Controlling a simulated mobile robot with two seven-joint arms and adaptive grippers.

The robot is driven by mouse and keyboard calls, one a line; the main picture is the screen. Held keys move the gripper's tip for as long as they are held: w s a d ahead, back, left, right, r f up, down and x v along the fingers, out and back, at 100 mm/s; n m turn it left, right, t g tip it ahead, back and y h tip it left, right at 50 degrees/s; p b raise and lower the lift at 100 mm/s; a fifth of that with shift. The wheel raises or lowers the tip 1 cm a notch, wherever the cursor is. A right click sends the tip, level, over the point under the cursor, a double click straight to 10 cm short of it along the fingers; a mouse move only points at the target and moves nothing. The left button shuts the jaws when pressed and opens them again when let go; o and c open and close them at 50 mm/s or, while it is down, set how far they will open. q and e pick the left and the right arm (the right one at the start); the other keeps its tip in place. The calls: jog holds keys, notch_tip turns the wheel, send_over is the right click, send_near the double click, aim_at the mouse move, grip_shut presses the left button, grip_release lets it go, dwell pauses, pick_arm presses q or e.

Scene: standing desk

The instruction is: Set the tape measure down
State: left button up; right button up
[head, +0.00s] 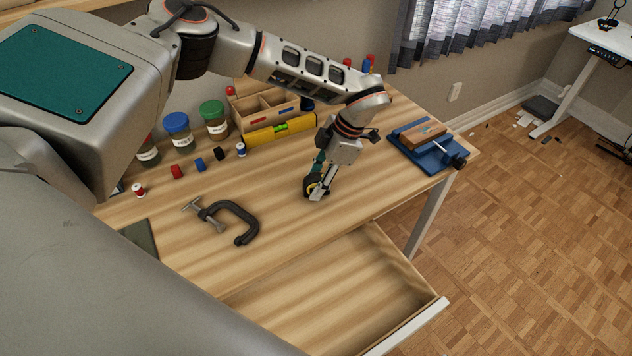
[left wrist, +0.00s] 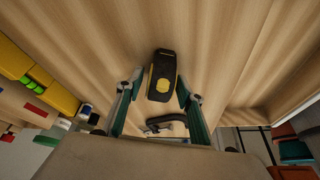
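The tape measure (left wrist: 163,82), black with a yellow face, is between the two fingertips of my left gripper (left wrist: 160,88) in the left wrist view. In the head view the tape measure (head: 309,187) is at the tip of my left gripper (head: 316,185), low over the desk top (head: 285,225) and partly hidden by a finger. Whether it touches the wood is hard to tell.
A black clamp (head: 240,215) lies left of the gripper. A drawer (head: 340,295) stands open in front. Jars (head: 178,130), a wooden organizer (head: 262,105), a yellow level (head: 280,131) and small spools stand behind. A blue vise (head: 425,150) is at right. Desk around the gripper is bare.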

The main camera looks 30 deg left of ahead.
pick_arm(q)
jog(key=v, duration=1.1)
jog(key=shift+r, duration=0.4)
jog(key=shift+w+d, duration=0.1)
